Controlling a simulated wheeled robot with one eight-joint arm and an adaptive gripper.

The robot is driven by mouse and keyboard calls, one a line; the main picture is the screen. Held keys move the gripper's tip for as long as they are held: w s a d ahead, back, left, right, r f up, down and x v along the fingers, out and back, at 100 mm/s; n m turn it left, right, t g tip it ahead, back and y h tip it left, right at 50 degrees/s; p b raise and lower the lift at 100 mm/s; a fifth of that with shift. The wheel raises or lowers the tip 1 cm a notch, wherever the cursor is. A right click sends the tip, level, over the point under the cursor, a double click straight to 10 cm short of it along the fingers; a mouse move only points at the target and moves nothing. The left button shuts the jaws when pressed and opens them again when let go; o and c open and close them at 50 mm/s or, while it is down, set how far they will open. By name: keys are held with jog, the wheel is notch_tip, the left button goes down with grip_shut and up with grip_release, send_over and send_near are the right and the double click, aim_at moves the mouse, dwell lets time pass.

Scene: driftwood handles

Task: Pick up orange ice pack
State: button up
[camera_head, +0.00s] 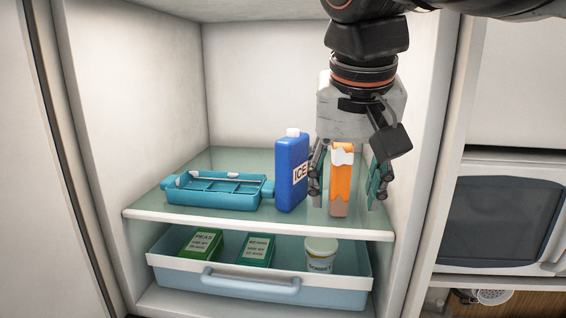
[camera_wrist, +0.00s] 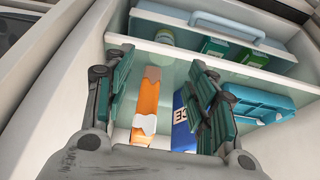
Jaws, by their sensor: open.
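The orange ice pack (camera_head: 341,182) with a white top stands upright on the glass shelf, to the right of the blue ice pack. My gripper (camera_head: 347,196) is open above the shelf, with one finger on each side of the orange pack. In the wrist view the orange pack (camera_wrist: 147,103) shows between the two fingers of my gripper (camera_wrist: 163,72), with visible gaps on both sides. I cannot tell from these views whether the fingers reach fully around it in depth.
A blue ice pack (camera_head: 292,176) stands close to the left finger. A teal tray (camera_head: 217,197) lies farther left on the shelf. Below, a drawer (camera_head: 260,292) holds green boxes and a white tub (camera_head: 320,252). The fridge's right wall (camera_head: 427,150) is near my gripper.

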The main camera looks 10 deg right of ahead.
aim_at(342, 155)
jog(key=w+d+p, duration=0.1)
jog(key=w, duration=0.2)
jog(key=w+d, duration=0.1)
jog(key=w, duration=0.3)
jog(key=w+d+p, duration=0.1)
jog(key=w, duration=0.3)
jog(key=shift+d+r+p, duration=0.1)
jog(key=shift+d+p, duration=0.2)
jog(key=shift+d, duration=0.1)
jog(key=shift+p+x, duration=0.4)
jog(key=shift+x, duration=2.1)
jog(key=shift+c, duration=0.3)
grip_shut()
